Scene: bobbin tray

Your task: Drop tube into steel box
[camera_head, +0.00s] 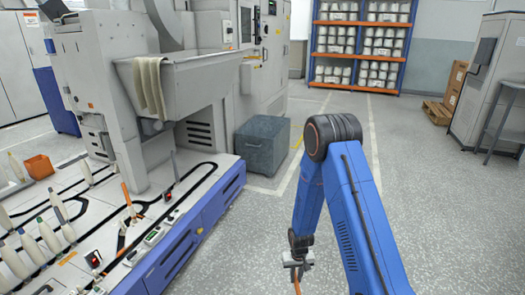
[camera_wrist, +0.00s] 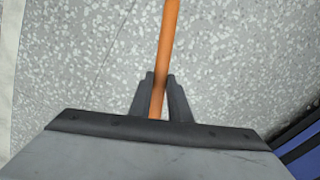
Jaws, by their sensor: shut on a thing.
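My gripper (camera_head: 297,262) hangs over the open floor at the lower middle of the head view. It also shows in the wrist view (camera_wrist: 161,88), where its two dark fingers are shut on an orange tube (camera_wrist: 169,45). The tube sticks out past the fingertips; its far end is out of the wrist view. In the head view a short piece of the orange tube (camera_head: 297,285) shows below the gripper. The steel box (camera_head: 262,146) is a grey box on the floor beside the machine, beyond my gripper and to its left. The gripper is well apart from it.
A large grey machine (camera_head: 120,90) stands at left, with a blue-sided bobbin tray table (camera_head: 190,238) before it. An orange tube (camera_head: 127,195) and an orange bin (camera_head: 39,167) are on the table. Shelves (camera_head: 361,45) stand far back. The floor between is clear.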

